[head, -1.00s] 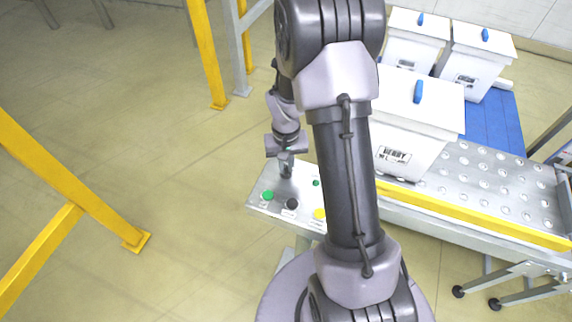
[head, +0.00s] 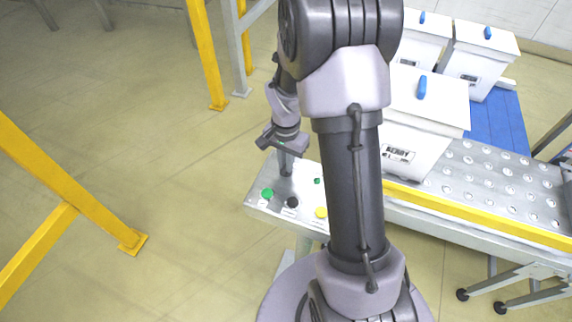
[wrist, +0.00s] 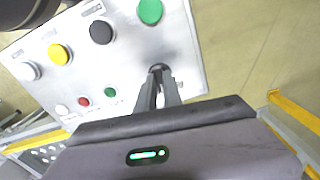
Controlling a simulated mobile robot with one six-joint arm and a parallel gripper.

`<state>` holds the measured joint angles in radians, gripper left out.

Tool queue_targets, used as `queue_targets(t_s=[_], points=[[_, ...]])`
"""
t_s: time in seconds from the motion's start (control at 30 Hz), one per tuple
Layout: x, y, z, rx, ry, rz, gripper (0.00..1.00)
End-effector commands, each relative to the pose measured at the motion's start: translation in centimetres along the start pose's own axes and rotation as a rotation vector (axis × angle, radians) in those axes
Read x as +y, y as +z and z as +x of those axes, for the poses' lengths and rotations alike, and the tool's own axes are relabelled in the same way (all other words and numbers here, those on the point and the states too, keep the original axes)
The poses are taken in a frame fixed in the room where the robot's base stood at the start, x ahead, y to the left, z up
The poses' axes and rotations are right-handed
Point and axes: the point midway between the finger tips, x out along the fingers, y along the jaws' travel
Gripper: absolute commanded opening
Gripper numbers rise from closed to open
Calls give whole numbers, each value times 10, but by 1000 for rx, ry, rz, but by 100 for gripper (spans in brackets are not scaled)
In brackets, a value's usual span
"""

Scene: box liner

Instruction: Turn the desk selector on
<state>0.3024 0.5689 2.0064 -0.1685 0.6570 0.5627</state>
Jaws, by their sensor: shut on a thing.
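The desk control panel (head: 270,212) is a light grey slab with coloured buttons, and its face (wrist: 125,62) fills the upper left of the wrist view. The selector (wrist: 159,67) is a small dark knob near the panel's edge, beside the large green button (wrist: 150,11). My gripper (wrist: 161,77) is shut on the selector, with a fingertip on either side of it. The fingers hide much of the knob, so its angle is hard to read. In the head view my gripper (head: 286,172) reaches down to the panel's far left part, and the selector is hidden there.
The panel also has a black button (wrist: 101,32), a yellow button (wrist: 60,54) and small red (wrist: 83,101) and green (wrist: 110,92) lamps. Yellow posts (head: 206,55) stand at left.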

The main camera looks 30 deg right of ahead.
Motion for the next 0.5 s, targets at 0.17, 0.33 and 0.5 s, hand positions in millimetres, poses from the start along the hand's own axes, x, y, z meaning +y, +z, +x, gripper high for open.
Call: queue_targets(t_s=[0.17, 0.33, 0.5], points=[[0, 0, 1, 1, -1, 143, 0], [0, 0, 1, 1, -1, 257, 0], [0, 0, 1, 1, -1, 338, 0]])
